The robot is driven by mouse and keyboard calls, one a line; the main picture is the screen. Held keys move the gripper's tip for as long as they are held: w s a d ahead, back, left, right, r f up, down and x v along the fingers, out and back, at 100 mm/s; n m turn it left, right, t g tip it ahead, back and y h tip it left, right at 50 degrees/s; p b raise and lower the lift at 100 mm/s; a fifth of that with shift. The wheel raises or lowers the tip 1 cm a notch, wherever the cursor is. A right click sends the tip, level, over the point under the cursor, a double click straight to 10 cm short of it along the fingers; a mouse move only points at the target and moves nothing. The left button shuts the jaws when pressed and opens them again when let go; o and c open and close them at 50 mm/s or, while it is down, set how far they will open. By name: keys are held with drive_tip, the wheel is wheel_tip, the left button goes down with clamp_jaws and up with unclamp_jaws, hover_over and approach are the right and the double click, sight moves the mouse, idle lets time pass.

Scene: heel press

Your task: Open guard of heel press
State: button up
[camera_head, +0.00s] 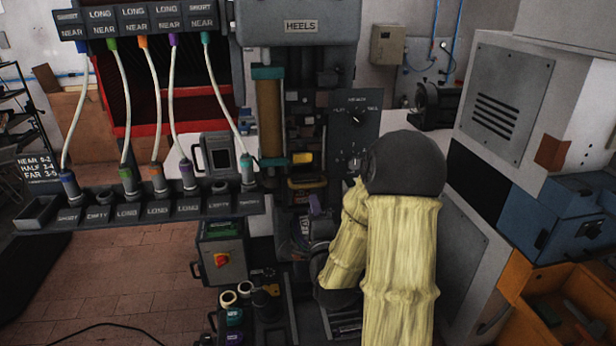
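The heel press (300,27) stands in the middle, with a grey head labelled HEELS. A tall amber panel (270,116) with teal bars at its top and bottom stands upright below the left of the head. It looks like the guard, but I cannot be sure. To its right the dark inside of the press shows, with small parts and a yellow-topped piece (302,158). My arm, in a cream sleeve with a dark round joint, bends down in front of the right side of the press. A dark part at its lower end lies low in front of the press; my gripper's fingers cannot be made out.
A control panel (354,128) with dials is right of the press, partly behind my arm. Left, tubes run down to a labelled rack (140,208). A blue box (556,216) and an orange bin (560,300) stand at the right. Brick floor is open at lower left.

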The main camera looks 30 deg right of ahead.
sight(308, 186)
drive_tip(key=shift+w+r+p, duration=0.15)
drive_tip(key=shift+r+p, duration=0.05)
drive_tip(key=shift+p, duration=0.2)
drive_tip(key=p+x, duration=0.3)
drive_tip(key=x, duration=0.4)
drive_tip(key=shift+w+d, duration=0.1)
drive_tip(key=shift+w, duration=0.25)
drive_tip(key=shift+w+d+p, duration=0.15)
drive_tip(key=shift+w+p, duration=0.15)
drive_tip(key=shift+w, duration=0.2)
clamp_jaws()
